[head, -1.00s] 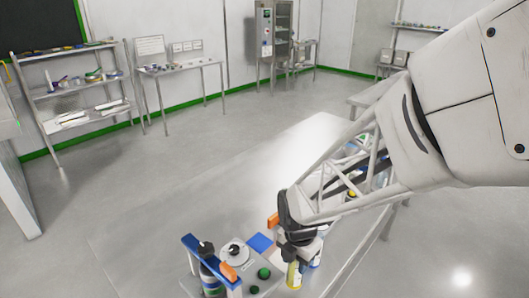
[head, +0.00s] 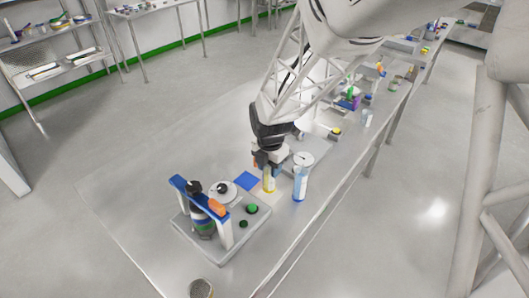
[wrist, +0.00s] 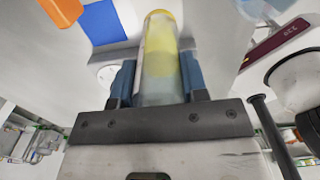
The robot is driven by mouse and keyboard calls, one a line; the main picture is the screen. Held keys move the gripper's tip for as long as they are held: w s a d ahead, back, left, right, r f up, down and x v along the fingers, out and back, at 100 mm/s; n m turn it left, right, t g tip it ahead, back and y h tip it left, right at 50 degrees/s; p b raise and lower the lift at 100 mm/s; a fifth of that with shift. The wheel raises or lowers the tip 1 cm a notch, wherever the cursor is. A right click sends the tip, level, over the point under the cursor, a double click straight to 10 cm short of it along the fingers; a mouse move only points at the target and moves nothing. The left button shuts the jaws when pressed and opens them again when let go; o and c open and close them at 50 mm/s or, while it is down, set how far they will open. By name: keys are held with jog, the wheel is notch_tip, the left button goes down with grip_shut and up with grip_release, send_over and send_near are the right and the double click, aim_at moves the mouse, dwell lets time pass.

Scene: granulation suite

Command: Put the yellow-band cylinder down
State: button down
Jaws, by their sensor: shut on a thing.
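The yellow-band cylinder (head: 268,182) is a clear, narrow upright tube with a yellow band. My gripper (head: 267,167) is above it and shut on its upper part, just right of the flat blue square (head: 247,181) on the metal table. In the wrist view the cylinder (wrist: 160,45) lies between my two blue fingers (wrist: 159,82), and the blue square (wrist: 104,22) is to its left. I cannot tell whether the cylinder's base touches the table. My gripper hides its top in the head view.
A clear cylinder with blue (head: 301,184) stands close on the right. A grey device with a blue handle bar (head: 199,206) and green knobs is at front left. A flat-topped instrument (head: 304,160) is behind. The table's left part (head: 135,190) is clear.

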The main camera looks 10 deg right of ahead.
aim_at(269, 175)
jog(key=shift+w+f, duration=0.1)
dwell(0.3)
jog(key=shift+f, duration=1.65)
jog(key=shift+f, duration=0.15)
jog(key=c, duration=0.6)
grip_release()
jog(key=shift+c, duration=0.2)
notch_tip(269, 175, up, 12)
jog(key=shift+r, duration=0.2)
